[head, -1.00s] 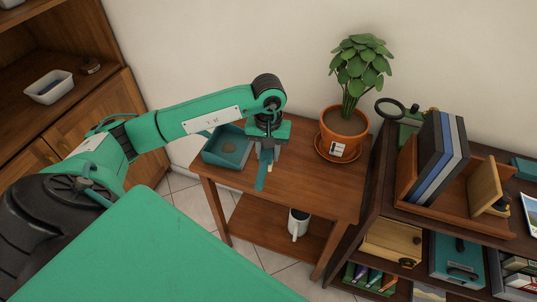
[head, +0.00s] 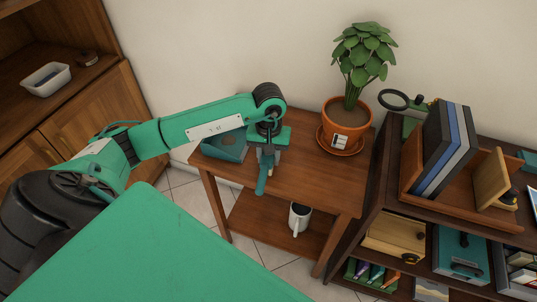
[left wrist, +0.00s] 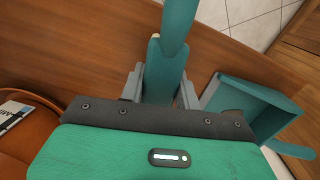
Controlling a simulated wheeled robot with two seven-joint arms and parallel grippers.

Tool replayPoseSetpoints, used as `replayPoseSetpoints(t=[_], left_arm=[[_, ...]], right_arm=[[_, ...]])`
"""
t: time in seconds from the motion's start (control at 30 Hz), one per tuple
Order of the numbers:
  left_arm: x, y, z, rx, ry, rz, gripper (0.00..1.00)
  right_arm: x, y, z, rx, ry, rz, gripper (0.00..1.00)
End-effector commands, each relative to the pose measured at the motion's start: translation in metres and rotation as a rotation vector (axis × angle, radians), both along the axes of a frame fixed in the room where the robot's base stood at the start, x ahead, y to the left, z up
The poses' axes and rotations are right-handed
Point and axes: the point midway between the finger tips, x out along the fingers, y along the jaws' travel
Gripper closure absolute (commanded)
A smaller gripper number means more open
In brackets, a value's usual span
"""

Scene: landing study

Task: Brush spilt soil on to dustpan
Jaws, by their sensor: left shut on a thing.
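My left gripper (head: 267,162) is over the small wooden table, shut on the teal brush (head: 262,181). The teal dustpan (head: 238,154) lies on the table just left of the gripper, partly covered by my arm. A small brown patch like soil shows in it. In the left wrist view the dustpan (left wrist: 262,98) is right of the gripper, apart from the brush. No loose soil can be made out on the visible tabletop. My right gripper is not in view.
A potted plant (head: 346,125) in an orange pot on a saucer stands at the table's back right. A white mug (head: 298,218) is on the lower shelf. A bookshelf with a book holder (head: 411,165) borders the table on the right. The tabletop's front right is clear.

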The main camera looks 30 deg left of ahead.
Motion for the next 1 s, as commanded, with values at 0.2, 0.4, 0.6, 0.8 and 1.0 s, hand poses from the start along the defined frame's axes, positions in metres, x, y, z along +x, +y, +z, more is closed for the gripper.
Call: replayPoseSetpoints(t=[0.2, 0.4, 0.6, 0.8, 1.0], left_arm=[[0.0001, 0.0, 0.0002, 0.0, 0.0, 0.0, 0.84], [0.0, 0.0, 0.0002, 0.0, 0.0, 0.0, 0.84], [0.0, 0.0001, 0.0, 0.0, 0.0, 0.0, 0.84], [0.0001, 0.0001, -0.0023, 0.0, 0.0, 0.0, 0.84], [0.0, 0.0001, -0.0051, 0.0, 0.0, 0.0, 0.84]], right_arm=[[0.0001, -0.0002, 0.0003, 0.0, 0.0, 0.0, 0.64], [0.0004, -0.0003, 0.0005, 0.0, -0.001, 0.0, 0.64], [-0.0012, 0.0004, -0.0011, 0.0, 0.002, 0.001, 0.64], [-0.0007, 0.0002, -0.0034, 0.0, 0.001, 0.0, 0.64], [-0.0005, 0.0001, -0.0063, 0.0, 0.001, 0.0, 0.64]])
